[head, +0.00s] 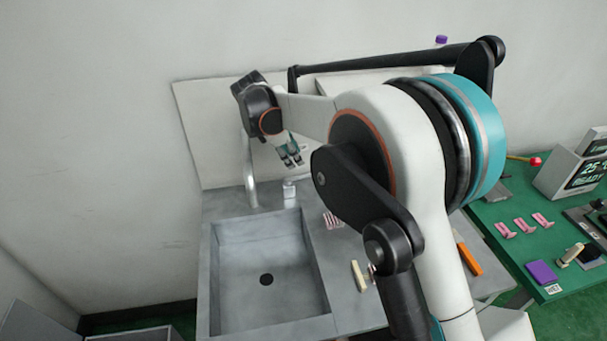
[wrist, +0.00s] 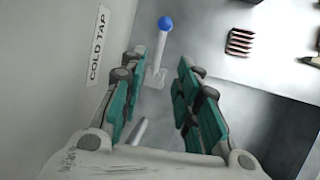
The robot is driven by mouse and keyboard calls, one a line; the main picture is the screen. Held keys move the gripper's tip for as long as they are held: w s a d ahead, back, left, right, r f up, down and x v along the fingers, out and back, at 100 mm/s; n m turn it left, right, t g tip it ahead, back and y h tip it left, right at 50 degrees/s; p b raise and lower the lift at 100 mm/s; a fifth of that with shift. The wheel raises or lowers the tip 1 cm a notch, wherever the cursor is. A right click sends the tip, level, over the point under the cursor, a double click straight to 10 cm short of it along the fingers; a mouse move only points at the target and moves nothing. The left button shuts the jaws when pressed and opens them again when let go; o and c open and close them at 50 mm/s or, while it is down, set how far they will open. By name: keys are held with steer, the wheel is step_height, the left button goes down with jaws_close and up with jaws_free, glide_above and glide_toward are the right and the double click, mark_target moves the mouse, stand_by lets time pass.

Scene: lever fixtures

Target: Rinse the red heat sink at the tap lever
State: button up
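My gripper (head: 290,155) is raised above the back edge of the sink counter, close to the wall panel. In the wrist view my gripper (wrist: 155,82) is open and empty. The tap lever (wrist: 158,50), a pale stick with a blue ball on top, shows beyond and between the fingertips, apart from them; a "COLD TAP" label (wrist: 97,45) is beside it. The lever's pale base (head: 289,190) shows below my gripper in the head view. The red heat sink (wrist: 240,42), a finned block, lies on the counter right of the basin, also in the head view (head: 332,220).
The grey sink basin (head: 225,285) is empty, with a dark drain. The tap spout (head: 249,175) stands behind it. A cream piece (head: 358,275) and an orange block (head: 468,258) lie to the right. A green table (head: 510,245) at right holds pink parts and a display box (head: 572,175).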

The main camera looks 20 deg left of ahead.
mark_target(303, 177)
steer(key=b+x, duration=0.2)
steer(key=x, duration=0.8)
jaws_close()
